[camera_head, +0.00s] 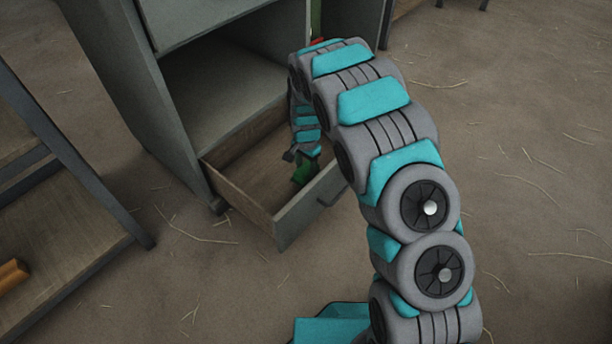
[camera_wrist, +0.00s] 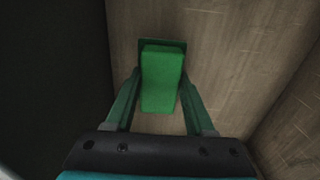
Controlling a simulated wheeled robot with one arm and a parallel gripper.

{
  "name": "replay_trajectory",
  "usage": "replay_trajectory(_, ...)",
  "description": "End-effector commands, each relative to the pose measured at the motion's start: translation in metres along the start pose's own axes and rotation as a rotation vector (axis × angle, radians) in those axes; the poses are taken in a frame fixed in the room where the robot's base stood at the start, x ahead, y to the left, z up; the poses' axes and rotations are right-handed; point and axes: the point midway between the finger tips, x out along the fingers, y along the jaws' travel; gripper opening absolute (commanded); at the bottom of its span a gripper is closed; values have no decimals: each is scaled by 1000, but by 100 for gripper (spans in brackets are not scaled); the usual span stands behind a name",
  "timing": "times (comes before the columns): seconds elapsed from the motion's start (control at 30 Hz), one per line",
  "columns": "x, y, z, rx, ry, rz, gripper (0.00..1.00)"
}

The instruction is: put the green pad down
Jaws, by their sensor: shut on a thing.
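The green pad (camera_wrist: 161,80) sits between the two fingers of my gripper (camera_wrist: 160,92) in the wrist view. My gripper is shut on it. In the head view the green pad (camera_head: 302,174) shows just below my gripper (camera_head: 300,160), inside the open drawer (camera_head: 238,203) of the grey cabinet. Wooden drawer boards lie behind the pad in the wrist view. I cannot tell whether the pad touches the drawer's bottom.
The grey cabinet (camera_head: 133,95) has an open compartment above the drawer. The drawer's front panel (camera_head: 308,208) with its handle stands close to my gripper. A wooden shelf unit (camera_head: 60,235) holds an orange-brown object (camera_head: 13,274) at left. The straw-strewn floor (camera_head: 530,180) is clear at right.

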Motion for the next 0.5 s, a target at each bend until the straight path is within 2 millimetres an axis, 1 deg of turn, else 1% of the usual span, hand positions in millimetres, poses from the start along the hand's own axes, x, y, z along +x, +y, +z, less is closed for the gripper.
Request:
replay_trajectory(0.1, 18, 1, 1, 0, -3, 4, 10)
replay_trajectory(0.2, 29, 1, 1, -1, -3, 4, 10)
replay_trajectory(0.5, 31, 1, 0, -1, -1, 2, 10)
